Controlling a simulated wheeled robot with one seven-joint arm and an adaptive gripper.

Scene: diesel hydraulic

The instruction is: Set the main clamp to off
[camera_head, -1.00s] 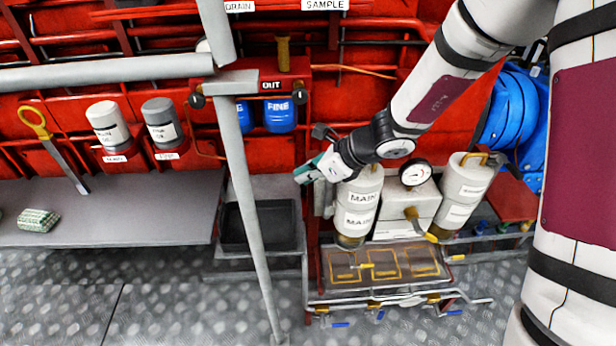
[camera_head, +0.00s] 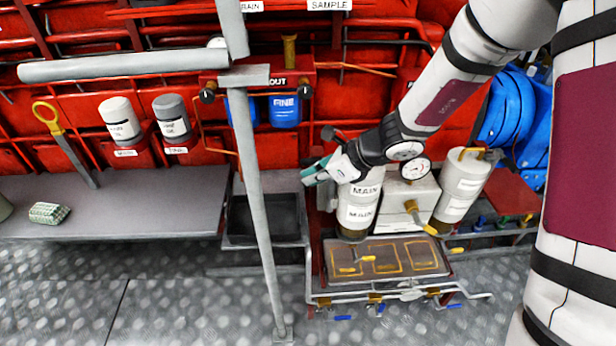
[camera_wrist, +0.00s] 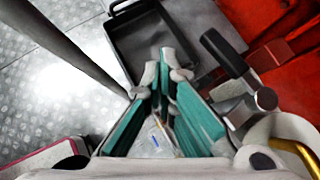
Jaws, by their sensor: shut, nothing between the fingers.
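My gripper (camera_head: 310,174) is beside the upper left of the cream canister labelled MAIN (camera_head: 356,212). In the wrist view my gripper's teal fingers (camera_wrist: 158,72) are shut with nothing between them. A black handle on a metal fitting (camera_wrist: 230,55) lies just right of the fingertips, apart from them. A black handle (camera_head: 329,133) also shows above my gripper in the head view. It may be the main clamp, but no label on it is readable. My wrist hides part of the canister's top and the fitting. The canister's rim with a yellow handle shows at lower right in the wrist view (camera_wrist: 283,128).
A dark open tray (camera_head: 262,242) lies below and left of my gripper. A gauge (camera_head: 415,168), a white box (camera_head: 405,210) and a second canister (camera_head: 462,190) crowd the right. Valves and pipes (camera_head: 400,296) run below.

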